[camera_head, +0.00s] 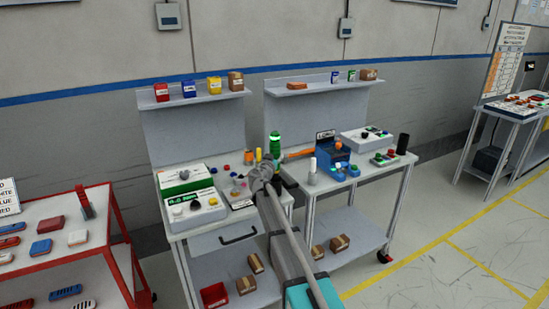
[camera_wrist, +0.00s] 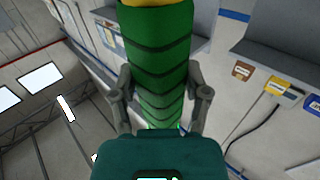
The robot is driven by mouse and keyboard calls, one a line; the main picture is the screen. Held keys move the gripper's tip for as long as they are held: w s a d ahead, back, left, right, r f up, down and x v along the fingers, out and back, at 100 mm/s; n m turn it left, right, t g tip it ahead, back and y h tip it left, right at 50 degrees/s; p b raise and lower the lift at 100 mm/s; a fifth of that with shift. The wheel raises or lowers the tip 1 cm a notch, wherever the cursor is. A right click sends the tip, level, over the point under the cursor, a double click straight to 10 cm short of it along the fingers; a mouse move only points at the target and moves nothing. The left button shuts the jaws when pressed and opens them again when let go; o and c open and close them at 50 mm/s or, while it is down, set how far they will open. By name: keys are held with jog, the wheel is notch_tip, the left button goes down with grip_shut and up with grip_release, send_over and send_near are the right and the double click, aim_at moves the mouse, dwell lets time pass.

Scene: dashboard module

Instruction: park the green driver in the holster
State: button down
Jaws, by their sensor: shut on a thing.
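The green driver (camera_wrist: 158,45) fills the upper middle of the wrist view, its ribbed green handle between the two fingers of my gripper (camera_wrist: 160,97). A yellow band shows at the top edge of that view. In the head view the green driver (camera_head: 275,143) stands roughly upright above the benches, at the end of my arm. My gripper (camera_head: 270,162) is shut on it there, partly hidden by my wrist. I cannot make out the holster for certain in either view.
An orange-handled tool (camera_head: 298,154) is just right of the driver. A blue box unit (camera_head: 332,155) and a black cylinder (camera_head: 402,144) are on the right bench. A green-and-white box (camera_head: 186,178) is on the left bench. Shelves with small boxes (camera_head: 235,81) are behind.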

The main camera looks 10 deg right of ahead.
jog(key=shift+f, duration=0.1)
grip_release()
jog(key=shift+s, duration=0.15)
jog(key=v, duration=1.1)
jog(key=shift+s+a, duration=0.2)
jog(key=shift+s, duration=0.15)
dwell(0.3)
